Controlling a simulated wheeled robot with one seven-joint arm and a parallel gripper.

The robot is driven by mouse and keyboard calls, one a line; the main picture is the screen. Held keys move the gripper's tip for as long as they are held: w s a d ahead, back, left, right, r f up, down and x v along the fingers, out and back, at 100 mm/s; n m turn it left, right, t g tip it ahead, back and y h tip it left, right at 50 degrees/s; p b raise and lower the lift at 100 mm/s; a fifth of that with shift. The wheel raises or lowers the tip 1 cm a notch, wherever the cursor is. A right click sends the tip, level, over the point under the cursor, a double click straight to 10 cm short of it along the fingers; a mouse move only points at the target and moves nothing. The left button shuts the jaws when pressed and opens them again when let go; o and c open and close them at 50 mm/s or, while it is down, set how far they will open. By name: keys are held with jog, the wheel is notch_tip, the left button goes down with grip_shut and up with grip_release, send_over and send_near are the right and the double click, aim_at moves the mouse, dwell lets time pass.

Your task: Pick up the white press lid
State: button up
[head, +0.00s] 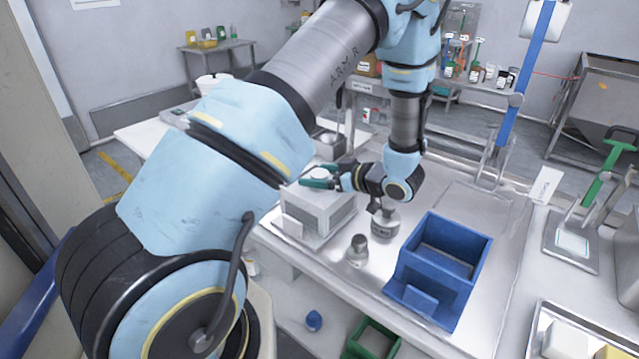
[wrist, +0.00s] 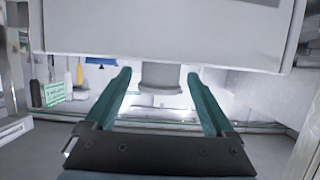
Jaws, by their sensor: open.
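The white press lid (head: 320,174) is a small round white piece on top of the pale grey box-shaped grinder (head: 322,215). In the wrist view the lid (wrist: 160,77) shows as a short pale cylinder against the edge of the box (wrist: 160,28). My gripper (head: 322,176) has green fingers and is open. In the wrist view its fingertips (wrist: 158,74) lie on either side of the lid, with a gap visible on each side. The fingers partly hide the lid in the head view.
A blue bin (head: 446,262) stands on the metal counter right of the grinder. A small grey-capped jar (head: 357,251) and a round metal container (head: 385,222) stand between them. A metal tray (head: 577,333) lies at lower right. The counter behind the bin is clear.

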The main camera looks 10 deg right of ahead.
grip_shut()
dwell(0.7)
